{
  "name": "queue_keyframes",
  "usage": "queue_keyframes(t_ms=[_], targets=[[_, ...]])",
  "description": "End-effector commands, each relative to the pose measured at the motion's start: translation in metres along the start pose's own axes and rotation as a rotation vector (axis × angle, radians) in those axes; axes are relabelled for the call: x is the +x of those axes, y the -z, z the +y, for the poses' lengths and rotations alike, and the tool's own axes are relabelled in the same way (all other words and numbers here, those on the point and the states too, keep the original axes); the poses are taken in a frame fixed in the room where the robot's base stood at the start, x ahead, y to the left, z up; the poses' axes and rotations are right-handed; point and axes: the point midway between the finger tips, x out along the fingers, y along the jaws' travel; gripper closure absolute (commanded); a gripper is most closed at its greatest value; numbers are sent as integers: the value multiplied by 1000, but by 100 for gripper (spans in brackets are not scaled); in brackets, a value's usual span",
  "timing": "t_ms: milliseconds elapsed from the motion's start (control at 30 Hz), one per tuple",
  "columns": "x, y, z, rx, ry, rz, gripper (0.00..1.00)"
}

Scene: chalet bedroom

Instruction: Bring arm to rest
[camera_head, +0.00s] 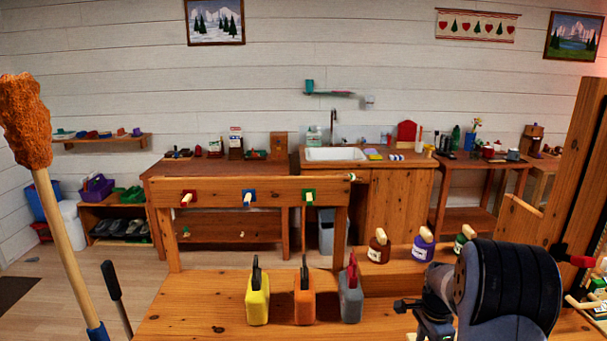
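My arm (510,288) shows at the lower right as thick dark blue-grey links, close to the camera. It is bent, and a slimmer grey part reaches down on its left side. A small dark piece (407,306) sticks out left of that part, over the wooden bench top; I cannot tell whether it belongs to my gripper. The fingertips are not clearly seen, and I see nothing held. The arm hides part of the bench behind it.
Yellow (257,299), orange (304,301) and grey (350,297) containers stand on the wooden bench (200,312) left of my arm. Three labelled bottles, including a purple one (423,246), stand on a raised shelf behind it. A wooden upright (572,175) rises on the right.

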Motion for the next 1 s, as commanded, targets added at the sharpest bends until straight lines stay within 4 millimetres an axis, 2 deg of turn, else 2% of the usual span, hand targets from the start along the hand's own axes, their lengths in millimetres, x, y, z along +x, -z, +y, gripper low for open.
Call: queue_keyframes(t_ms=[33, 700, 1000], targets=[[-4, 0, -1, -41, 4, 2, 58], [-5, 0, -1, -577, 2, 2, 58], [-5, 0, -1, -742, 2, 3, 58]])
